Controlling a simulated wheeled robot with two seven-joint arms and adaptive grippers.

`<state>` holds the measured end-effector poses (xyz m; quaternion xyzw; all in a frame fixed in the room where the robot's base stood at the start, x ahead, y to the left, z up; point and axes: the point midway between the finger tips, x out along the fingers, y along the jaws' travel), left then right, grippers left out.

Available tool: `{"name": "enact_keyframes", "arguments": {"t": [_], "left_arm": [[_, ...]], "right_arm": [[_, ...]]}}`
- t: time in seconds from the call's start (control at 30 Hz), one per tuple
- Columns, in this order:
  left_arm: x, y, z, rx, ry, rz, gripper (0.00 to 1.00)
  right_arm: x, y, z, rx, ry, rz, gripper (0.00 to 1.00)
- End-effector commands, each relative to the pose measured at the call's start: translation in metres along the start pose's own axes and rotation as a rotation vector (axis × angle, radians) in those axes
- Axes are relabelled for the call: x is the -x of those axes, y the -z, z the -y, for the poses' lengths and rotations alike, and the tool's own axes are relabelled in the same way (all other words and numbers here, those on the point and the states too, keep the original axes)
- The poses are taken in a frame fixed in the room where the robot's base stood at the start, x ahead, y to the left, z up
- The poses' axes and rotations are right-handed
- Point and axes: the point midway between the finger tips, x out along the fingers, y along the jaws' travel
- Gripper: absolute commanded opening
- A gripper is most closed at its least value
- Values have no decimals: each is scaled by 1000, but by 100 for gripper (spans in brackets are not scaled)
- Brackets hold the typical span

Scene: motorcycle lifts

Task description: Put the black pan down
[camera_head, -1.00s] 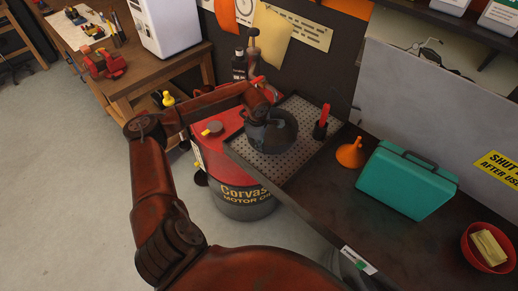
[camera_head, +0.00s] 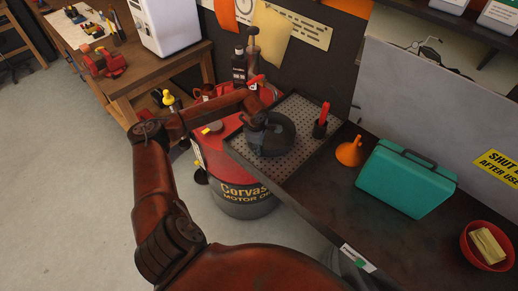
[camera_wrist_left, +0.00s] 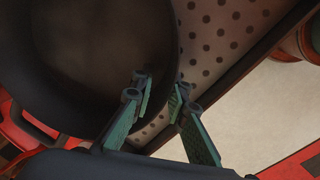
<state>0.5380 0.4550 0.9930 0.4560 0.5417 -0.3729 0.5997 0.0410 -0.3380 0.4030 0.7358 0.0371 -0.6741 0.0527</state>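The black pan (camera_head: 279,138) rests on the perforated grey tray (camera_head: 299,112), appearing level. In the left wrist view, the pan (camera_wrist_left: 90,50) fills the upper left and its curved wall passes by my fingertips. My left gripper (camera_head: 260,125) is at the pan's near-left rim. In the left wrist view, its two green-padded fingers (camera_wrist_left: 162,88) stand apart, one over the pan's inside and one outside the rim. My right gripper is not in view.
A red oil drum (camera_head: 238,190) stands below the tray's left side. On the dark bench are a red-handled tool in a holder (camera_head: 321,124), an orange funnel (camera_head: 350,152), a teal case (camera_head: 406,180) and a red bowl (camera_head: 474,254). Bottles (camera_head: 240,68) stand behind the tray.

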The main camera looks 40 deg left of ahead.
Motion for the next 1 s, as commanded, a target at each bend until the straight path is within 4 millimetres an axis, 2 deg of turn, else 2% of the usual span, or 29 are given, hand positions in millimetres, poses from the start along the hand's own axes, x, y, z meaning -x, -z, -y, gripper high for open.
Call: {"name": "enact_keyframes", "arguments": {"t": [0.33,0.47,0.57,0.8,1.0], "left_arm": [[1,0,0,0,0,0,22],[8,0,-2,0,-3,1,22],[22,0,-2,-1,-4,1,22],[73,0,-2,0,-4,-1,22],[107,0,-1,0,-3,0,22]], "right_arm": [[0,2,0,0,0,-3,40],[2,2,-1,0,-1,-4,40],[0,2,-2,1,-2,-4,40],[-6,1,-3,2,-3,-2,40],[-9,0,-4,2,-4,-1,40]]}}
